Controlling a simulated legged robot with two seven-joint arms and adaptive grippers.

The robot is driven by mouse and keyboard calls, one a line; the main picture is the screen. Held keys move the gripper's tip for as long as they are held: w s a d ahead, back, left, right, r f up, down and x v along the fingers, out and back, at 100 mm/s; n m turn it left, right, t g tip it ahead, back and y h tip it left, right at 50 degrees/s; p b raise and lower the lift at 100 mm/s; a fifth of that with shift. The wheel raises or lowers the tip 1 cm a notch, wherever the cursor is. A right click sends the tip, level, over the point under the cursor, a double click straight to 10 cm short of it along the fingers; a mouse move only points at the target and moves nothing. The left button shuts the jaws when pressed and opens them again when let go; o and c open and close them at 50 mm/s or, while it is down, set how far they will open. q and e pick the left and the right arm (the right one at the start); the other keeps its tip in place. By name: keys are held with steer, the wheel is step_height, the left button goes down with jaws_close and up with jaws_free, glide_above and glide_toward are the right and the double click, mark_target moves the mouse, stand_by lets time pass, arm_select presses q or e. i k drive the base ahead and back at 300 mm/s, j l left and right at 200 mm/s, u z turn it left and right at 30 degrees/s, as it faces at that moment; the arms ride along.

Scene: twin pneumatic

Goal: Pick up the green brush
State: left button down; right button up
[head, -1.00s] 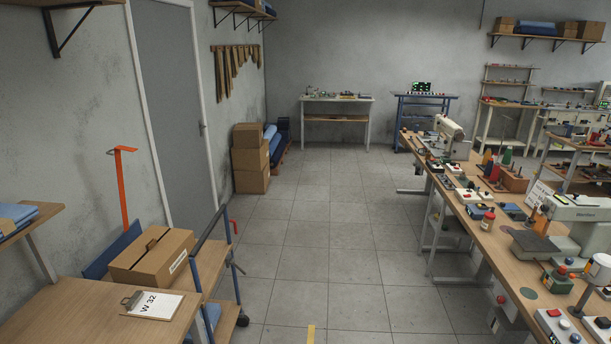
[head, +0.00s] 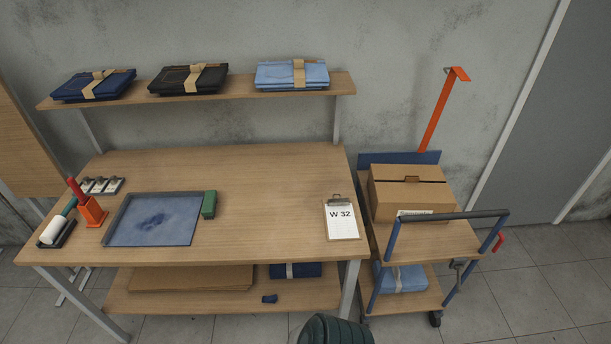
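A small green block-shaped item (head: 209,204), which looks like the green brush, stands on the wooden table (head: 270,180). It is at the right edge of a shallow grey tray (head: 152,219) with a blue stained surface; I cannot tell if it touches the tray. Its bristles cannot be made out. Neither of my grippers is in view.
A white roller with a teal handle (head: 54,228) and an orange holder (head: 91,211) are left of the tray. A clipboard (head: 341,218) lies at the right. A trolley (head: 437,239) with a cardboard box (head: 410,193) stands beside the table. The table's middle is clear.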

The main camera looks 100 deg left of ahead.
mark_target(209, 207)
steer(key=i+u, duration=0.15)
steer(key=u, duration=2.05)
